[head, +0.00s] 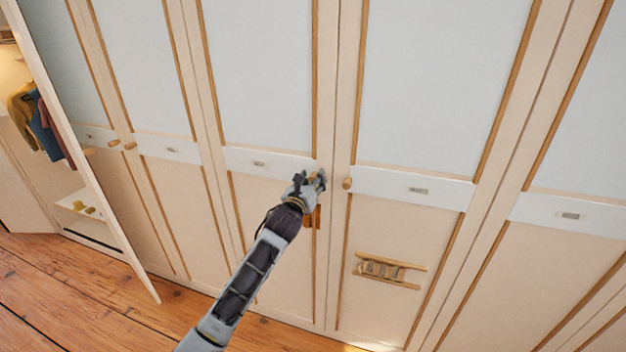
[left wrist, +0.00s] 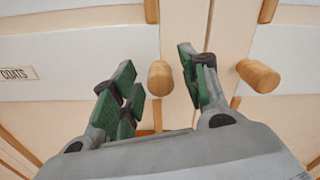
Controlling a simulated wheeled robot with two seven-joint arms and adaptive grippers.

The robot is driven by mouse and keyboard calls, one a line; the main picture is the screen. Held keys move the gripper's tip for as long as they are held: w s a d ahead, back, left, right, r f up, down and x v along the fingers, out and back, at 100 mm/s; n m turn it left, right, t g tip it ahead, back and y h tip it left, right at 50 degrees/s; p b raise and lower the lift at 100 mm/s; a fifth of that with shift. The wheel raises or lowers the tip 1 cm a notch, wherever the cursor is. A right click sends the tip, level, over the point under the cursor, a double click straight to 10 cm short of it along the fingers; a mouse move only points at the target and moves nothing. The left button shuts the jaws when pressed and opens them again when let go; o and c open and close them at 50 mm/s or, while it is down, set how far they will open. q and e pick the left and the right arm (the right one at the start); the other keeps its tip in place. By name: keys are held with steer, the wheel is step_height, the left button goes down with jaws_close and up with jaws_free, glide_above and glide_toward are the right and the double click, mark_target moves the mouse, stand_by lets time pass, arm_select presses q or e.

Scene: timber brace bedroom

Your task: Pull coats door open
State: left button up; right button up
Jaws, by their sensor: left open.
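The coats door (head: 270,210) is a shut cream wardrobe door with a pale blue upper panel and a white band. Its small label plate (head: 259,163) reads "COATS" in the left wrist view (left wrist: 18,74). My left gripper (head: 314,182) is at the door's right edge, at knob height, and hides its knob in the head view. In the left wrist view my open green-padded fingers (left wrist: 158,80) stand on either side of the round wooden coats knob (left wrist: 160,78). Gaps show between the knob and both fingers. My right gripper is not in view.
The neighbouring door's wooden knob (head: 347,183) is close on the right, outside the fingers (left wrist: 258,76). A small wooden rack (head: 390,269) is on that door's lower panel. At far left a wardrobe door (head: 100,190) stands open, with hanging clothes (head: 45,128) beyond. The plank floor (head: 70,290) in front is clear.

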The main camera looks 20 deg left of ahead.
arm_select(q)
steer(key=shift+w, duration=0.4)
steer(key=shift+c, duration=0.2)
jaws_close()
